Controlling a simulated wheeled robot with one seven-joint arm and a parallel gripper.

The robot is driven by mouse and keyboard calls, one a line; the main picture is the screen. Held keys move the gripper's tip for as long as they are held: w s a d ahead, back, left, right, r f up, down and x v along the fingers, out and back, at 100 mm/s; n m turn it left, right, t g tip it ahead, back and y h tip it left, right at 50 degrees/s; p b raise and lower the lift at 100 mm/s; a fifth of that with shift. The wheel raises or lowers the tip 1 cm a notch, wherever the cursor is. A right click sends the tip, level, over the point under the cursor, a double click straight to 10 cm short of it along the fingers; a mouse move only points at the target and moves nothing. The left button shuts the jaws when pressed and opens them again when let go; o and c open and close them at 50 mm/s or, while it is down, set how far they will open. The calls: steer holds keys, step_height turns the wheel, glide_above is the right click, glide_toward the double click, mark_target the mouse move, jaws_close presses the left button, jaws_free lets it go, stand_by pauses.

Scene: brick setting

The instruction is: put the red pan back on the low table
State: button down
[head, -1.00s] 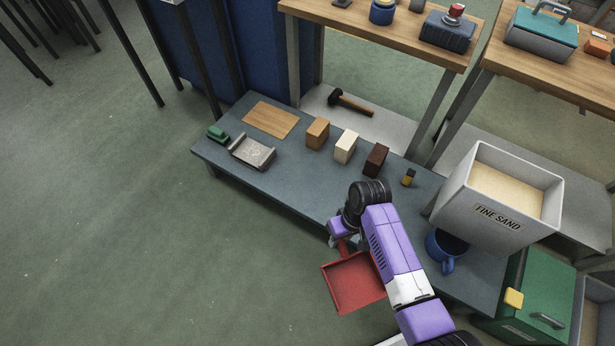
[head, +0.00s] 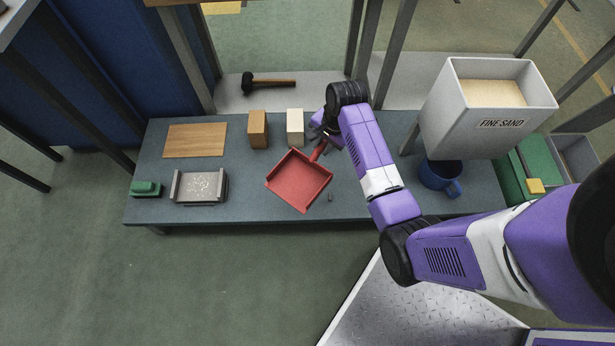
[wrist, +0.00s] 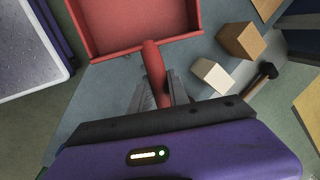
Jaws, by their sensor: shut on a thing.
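The red pan (head: 299,181) is a square dustpan with raised sides and a short handle. In the head view it shows over the front middle of the low grey-blue table (head: 250,208). My gripper (head: 324,138) is shut on the pan's handle; in the wrist view the fingers (wrist: 162,95) close around the red handle and the pan (wrist: 130,25) extends away from them. I cannot tell whether the pan touches the tabletop or hangs just above it.
On the table are a tan block (head: 257,129), a cream block (head: 295,127), a wooden board (head: 195,140), a grey tray (head: 200,187), a green item (head: 146,188) and a blue mug (head: 440,177). The sand bin (head: 495,120) stands right. Bare tabletop lies between tray and pan.

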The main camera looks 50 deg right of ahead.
steer(key=s+d+f+m+h+b, duration=0.1)
steer(key=s+d+m+b, duration=0.15)
steer(key=d+m, duration=0.4)
steer(key=shift+n, duration=0.35)
steer(key=s+b+x, duration=0.1)
steer(key=b+x, duration=0.1)
steer(key=x, duration=0.4)
steer(key=s+b+x, duration=0.2)
steer(key=x, duration=0.4)
steer(key=s+a+f+b+x, duration=0.1)
steer(key=b+x, duration=0.1)
steer(key=x, duration=0.5)
steer(key=shift+s+f, duration=0.1)
steer(key=shift+s, duration=0.05)
steer(key=shift+f+b, duration=0.45)
steer(key=shift+b, duration=0.1)
steer(key=shift+f, duration=0.15)
steer(key=c, duration=1.3)
jaws_free()
steer(key=shift+o, duration=0.2)
